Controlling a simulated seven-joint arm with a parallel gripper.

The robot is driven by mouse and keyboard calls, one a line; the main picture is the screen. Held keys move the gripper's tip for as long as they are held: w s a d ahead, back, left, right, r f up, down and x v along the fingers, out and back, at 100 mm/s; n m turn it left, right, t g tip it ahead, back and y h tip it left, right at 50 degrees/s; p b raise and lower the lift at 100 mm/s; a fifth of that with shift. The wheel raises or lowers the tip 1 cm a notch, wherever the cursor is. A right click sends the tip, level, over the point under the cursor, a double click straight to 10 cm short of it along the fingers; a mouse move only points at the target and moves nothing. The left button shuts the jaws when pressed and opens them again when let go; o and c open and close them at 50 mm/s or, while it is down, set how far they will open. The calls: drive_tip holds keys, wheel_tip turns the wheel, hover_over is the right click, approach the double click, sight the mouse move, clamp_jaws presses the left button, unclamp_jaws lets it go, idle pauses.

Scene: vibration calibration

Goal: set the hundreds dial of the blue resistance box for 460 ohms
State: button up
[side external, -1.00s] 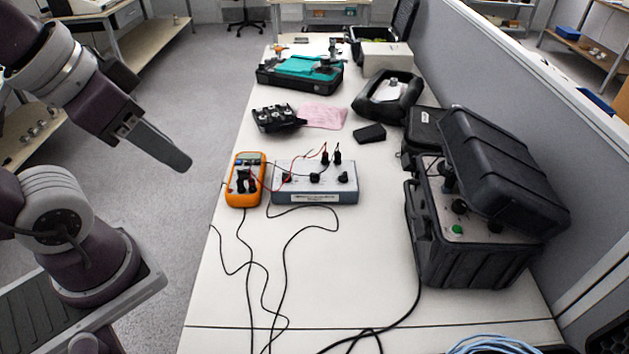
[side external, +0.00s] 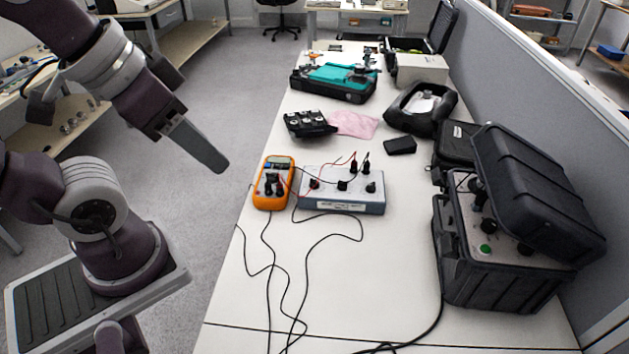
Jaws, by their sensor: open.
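The blue resistance box (side external: 373,208) sits on the white bench, in the middle of the side external view. Its pale top panel carries three black dials in a row: a left dial (side external: 314,184), a middle dial (side external: 342,185) and a right dial (side external: 370,188). Their markings and pointer settings are too small to read. Two black plugs (side external: 359,166) stand at the back of the panel. My gripper (side external: 214,162) is open and empty. It hangs in the air to the left of the box, apart from it, with its fingers seen nearly edge-on.
An orange multimeter (side external: 273,184) stands just left of the box, with red and black leads running between them. Black cables trail over the front of the bench (side external: 385,280). A large open black case (side external: 490,275) stands at right. A black knobbed unit (side external: 309,124) lies behind.

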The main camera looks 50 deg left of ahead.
drive_tip(key=w+r+n+g+h, duration=0.1)
drive_tip(key=w+n, duration=0.2)
drive_tip(key=w, duration=0.3)
drive_tip(key=n+g+y, duration=0.1)
drive_tip(key=n+g, duration=0.4)
drive_tip(key=n, duration=1)
hover_over(313, 179)
wheel_tip(313, 179, down, 28)
drive_tip(key=shift+f, duration=0.15)
wheel_tip(313, 179, down, 6)
drive_tip(key=shift+f, duration=0.25)
drive_tip(key=shift+c, duration=0.3)
clamp_jaws()
